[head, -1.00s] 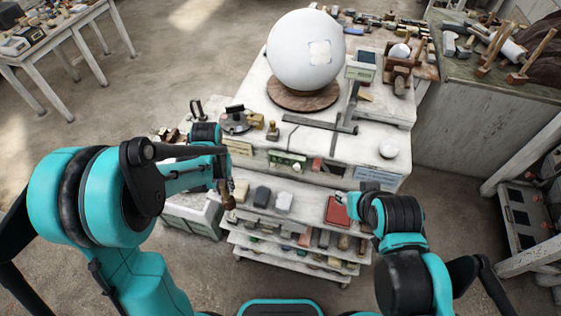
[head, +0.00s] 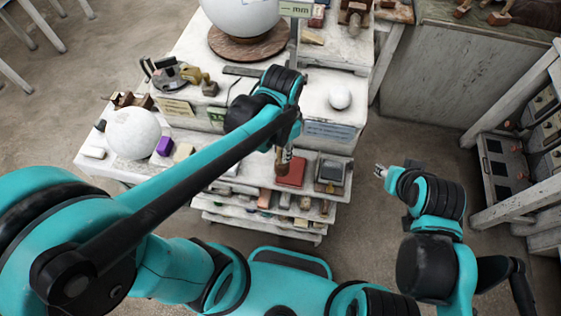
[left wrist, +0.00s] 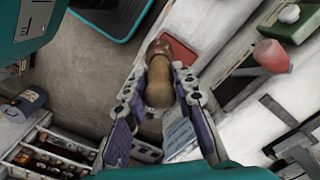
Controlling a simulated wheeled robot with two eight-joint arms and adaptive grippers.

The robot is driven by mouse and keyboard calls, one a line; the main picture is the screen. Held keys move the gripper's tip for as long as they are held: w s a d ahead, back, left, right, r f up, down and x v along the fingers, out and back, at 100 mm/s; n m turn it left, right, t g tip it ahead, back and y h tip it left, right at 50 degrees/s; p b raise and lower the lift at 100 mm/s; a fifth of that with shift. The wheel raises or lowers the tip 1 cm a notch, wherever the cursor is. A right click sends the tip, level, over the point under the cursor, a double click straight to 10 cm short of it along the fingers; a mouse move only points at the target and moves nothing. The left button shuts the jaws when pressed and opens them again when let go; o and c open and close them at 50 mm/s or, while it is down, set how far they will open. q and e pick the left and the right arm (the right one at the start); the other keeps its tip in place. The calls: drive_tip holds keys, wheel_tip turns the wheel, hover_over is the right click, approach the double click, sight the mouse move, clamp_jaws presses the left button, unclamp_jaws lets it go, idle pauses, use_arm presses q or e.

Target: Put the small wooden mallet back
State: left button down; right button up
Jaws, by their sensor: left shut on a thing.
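The small wooden mallet shows in the left wrist view (left wrist: 159,80) as a brown, rounded wooden piece between the fingers. My left gripper (left wrist: 160,100) is shut on it. In the head view the left gripper (head: 284,145) hangs over the front of the white stepped stand, with the brown mallet (head: 281,166) below it, in front of a flat red item (head: 293,174) on the shelf. I cannot tell whether the mallet touches anything there. My right gripper (head: 381,171) is over the floor right of the stand, apart from it; its jaws are too small to read.
A large white sphere (head: 240,14) sits on a round wooden base at the back. Another white sphere (head: 133,133) stands at left and a small one (head: 340,97) at right. A dark framed block (head: 331,175) sits beside the red item.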

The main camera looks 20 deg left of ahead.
use_arm(q)
drive_tip(key=shift+w+f, duration=0.15)
drive_tip(key=shift+f, duration=0.1)
drive_tip(key=w+a+f+b, duration=0.2)
drive_tip(key=w+a+f, duration=0.2)
drive_tip(key=a+f, duration=0.6)
drive_tip(key=shift+w+a+f+b, duration=0.2)
drive_tip(key=shift+w+f+b, duration=0.05)
drive_tip(key=shift+b, duration=0.05)
drive_tip(key=shift+f, duration=0.2)
drive_tip(key=c, duration=1.3)
unclamp_jaws()
drive_tip(key=shift+o, duration=0.2)
